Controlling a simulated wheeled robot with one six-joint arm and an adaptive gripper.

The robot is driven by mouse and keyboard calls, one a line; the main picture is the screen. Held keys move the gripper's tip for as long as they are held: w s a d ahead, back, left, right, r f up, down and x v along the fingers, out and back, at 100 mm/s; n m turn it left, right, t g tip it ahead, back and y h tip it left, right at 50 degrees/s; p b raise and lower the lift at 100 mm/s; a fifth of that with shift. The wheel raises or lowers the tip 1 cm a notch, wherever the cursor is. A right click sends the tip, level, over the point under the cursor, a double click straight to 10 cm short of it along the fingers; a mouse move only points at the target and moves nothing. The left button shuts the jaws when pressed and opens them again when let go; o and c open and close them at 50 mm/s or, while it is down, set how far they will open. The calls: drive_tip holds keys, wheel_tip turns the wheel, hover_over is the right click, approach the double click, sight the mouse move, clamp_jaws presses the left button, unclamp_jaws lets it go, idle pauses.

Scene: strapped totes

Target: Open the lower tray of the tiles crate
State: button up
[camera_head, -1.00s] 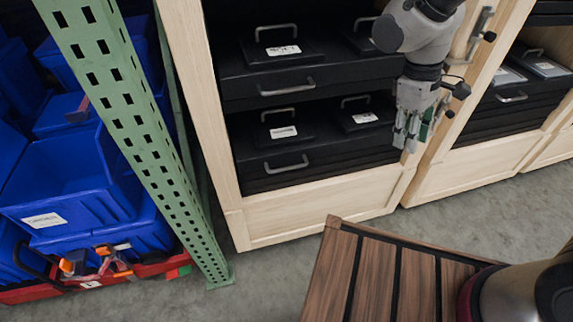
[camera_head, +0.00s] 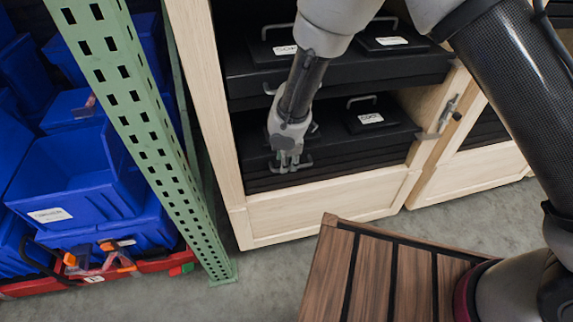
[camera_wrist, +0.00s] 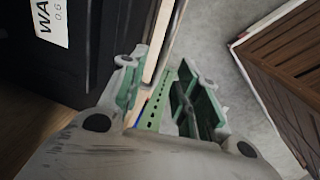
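The lower black tray (camera_head: 365,152) sits in a pale wooden cabinet (camera_head: 330,208), below a second black tray (camera_head: 345,73). Its metal pull handle (camera_head: 305,164) is partly hidden by my gripper (camera_head: 288,164), which hangs in front of the tray's left part. A white label beginning "WA" (camera_wrist: 52,22) shows on a black surface there.
A green perforated post (camera_head: 140,120) stands left of the cabinet, with blue bins (camera_head: 75,180) beyond it. A metal latch (camera_head: 440,118) is on the cabinet's right post. A slatted wooden top (camera_head: 375,275) lies in front, with grey floor (camera_head: 265,275) between.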

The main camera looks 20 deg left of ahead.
drive_tip(key=shift+w+a+f, duration=0.1)
drive_tip(key=shift+w+f, duration=0.05)
drive_tip(key=shift+f, duration=0.6)
drive_tip(key=shift+w+f, duration=0.1)
drive_tip(key=shift+f, duration=0.6)
clamp_jaws()
